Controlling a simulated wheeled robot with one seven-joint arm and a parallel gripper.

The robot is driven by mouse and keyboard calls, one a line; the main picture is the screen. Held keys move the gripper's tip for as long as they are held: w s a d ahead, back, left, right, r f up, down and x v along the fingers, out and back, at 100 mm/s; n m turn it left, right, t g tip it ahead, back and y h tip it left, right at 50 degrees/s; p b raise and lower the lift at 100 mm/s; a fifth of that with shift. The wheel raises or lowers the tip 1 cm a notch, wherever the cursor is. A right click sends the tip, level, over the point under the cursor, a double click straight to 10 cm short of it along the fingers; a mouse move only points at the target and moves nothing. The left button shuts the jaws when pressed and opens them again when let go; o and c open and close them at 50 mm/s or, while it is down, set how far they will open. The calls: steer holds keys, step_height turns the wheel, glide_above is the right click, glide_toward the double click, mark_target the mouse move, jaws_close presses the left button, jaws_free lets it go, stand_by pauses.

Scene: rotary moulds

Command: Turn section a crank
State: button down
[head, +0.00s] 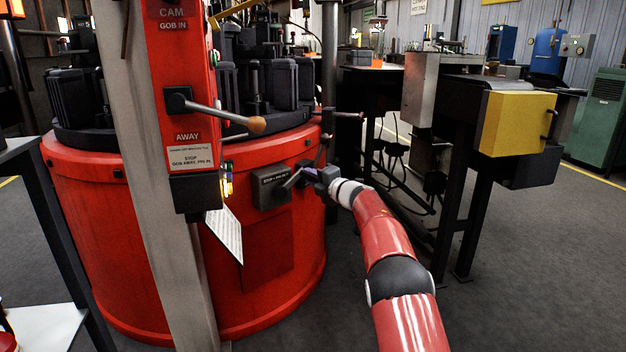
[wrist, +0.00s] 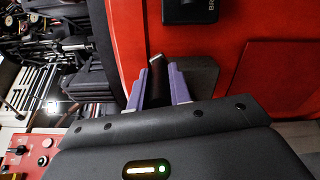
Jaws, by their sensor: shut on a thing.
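My gripper (head: 311,173) is at the front right of the red rotary machine (head: 265,235), at the end of my red arm. In the wrist view my gripper (wrist: 158,76) has its two purple fingers shut on a dark handle (wrist: 157,63), which I take to be the crank. The handle's tip sticks out past the fingertips, near the red drum wall. In the head view the crank's grip is mostly hidden by my gripper. A thin dark lever (head: 291,181) shows just left of the fingers, near a dark labelled box (head: 268,188). I cannot read a section letter.
A red control post (head: 187,90) with a wooden-knobbed lever (head: 257,124) stands at left front. Dark rods (head: 345,115) project above my gripper. Black moulds (head: 283,83) sit on top of the drum. A yellow box (head: 515,122) on a stand is at right; open floor lies below.

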steer(key=shift+a+r, duration=0.1)
steer(key=shift+r, duration=0.05)
steer(key=c, duration=1.3)
jaws_free()
steer(key=shift+s, duration=0.15)
steer(key=b+v, duration=0.1)
steer(key=v, duration=0.6)
steer(key=shift+s+d, duration=0.2)
steer(key=shift+d, duration=0.05)
